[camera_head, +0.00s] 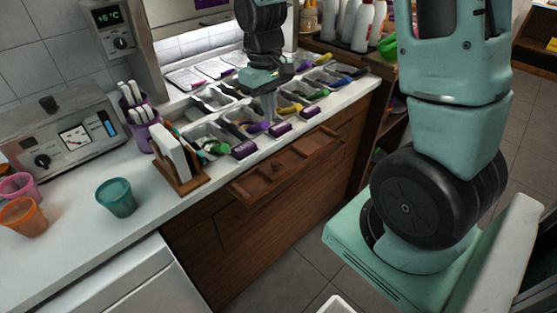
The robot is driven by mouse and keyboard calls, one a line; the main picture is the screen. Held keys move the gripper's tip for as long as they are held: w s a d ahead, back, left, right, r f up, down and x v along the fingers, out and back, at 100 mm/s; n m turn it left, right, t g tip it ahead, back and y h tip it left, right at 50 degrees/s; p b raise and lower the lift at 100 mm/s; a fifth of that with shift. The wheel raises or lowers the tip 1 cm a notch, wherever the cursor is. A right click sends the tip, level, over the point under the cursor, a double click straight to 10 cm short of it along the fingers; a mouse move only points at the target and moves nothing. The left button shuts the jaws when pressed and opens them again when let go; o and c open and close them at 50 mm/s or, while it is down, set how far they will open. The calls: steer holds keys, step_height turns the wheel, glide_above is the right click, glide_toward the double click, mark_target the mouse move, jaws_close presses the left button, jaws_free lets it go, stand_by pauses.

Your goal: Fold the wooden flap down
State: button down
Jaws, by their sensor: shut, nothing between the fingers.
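The wooden flap (285,167) is a brown panel with recessed sections along the front of the topping counter. It juts out from the cabinet front, just below the countertop edge. My gripper (270,117) points down over the topping trays, behind the flap and apart from it. Its fingers are together and hold nothing. The fingertips are small in the picture, and I cannot tell whether they touch the trays or labels beneath.
Topping trays (206,134) with purple labels line the counter. A napkin holder (180,165), a teal cup (116,197) and a grey machine (62,138) stand to the left. Bottles (356,25) stand at the back.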

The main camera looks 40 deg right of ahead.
mark_target(274, 162)
steer(key=f, duration=0.8)
steer(key=s+f, duration=0.1)
steer(key=f, duration=0.4)
steer(key=shift+w+f, duration=0.1)
steer(key=shift+w, duration=0.05)
